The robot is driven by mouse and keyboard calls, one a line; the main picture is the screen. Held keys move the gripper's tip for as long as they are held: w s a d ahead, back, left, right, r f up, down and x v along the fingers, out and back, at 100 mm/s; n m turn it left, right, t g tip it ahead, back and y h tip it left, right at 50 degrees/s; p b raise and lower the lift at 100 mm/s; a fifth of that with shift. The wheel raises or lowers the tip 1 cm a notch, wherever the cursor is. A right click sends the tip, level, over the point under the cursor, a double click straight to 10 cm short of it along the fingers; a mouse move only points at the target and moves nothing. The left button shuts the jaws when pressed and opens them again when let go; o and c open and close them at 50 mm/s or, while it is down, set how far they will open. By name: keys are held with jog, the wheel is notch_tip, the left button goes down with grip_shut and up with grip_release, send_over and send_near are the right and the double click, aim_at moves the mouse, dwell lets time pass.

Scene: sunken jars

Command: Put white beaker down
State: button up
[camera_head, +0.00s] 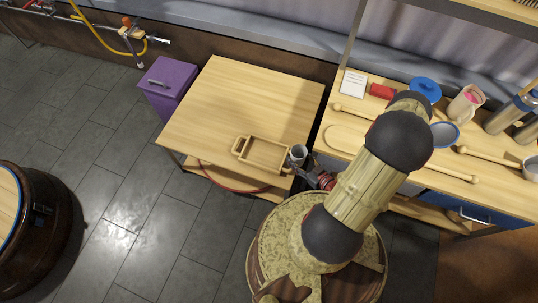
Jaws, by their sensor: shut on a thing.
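The white beaker (298,152) is a small pale cup near the front right corner of the light wooden table (240,95). It stands at the right end of a wooden tray with a handle (262,154). My gripper (304,167) is shut on the beaker from the front right, by the table's edge. The fingertips are small and partly hidden by the beaker and my arm. I cannot tell whether the beaker touches the table or is held just above it.
The table's back and left are clear. A purple bin (166,85) stands to its left. The right bench (345,115) holds a red can (382,91), a blue lid (425,87), a pink-filled jug (466,102), wooden tools and metal flasks. A dark barrel (45,235) stands at the lower left.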

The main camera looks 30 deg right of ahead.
jog(key=w+a+f+b, duration=0.2)
jog(key=w+a+f, duration=0.15)
jog(key=w, duration=0.35)
jog(key=b, duration=0.3)
send_over(274, 158)
notch_tip(274, 158, down, 6)
jog(key=shift+w, duration=0.1)
jog(key=shift+w+f+b, duration=0.1)
jog(key=shift+f+b, duration=0.55)
jog(key=shift+f, duration=0.9)
jog(key=shift+f, duration=0.1)
jog(key=o, duration=1.1)
jog(key=shift+o, duration=0.2)
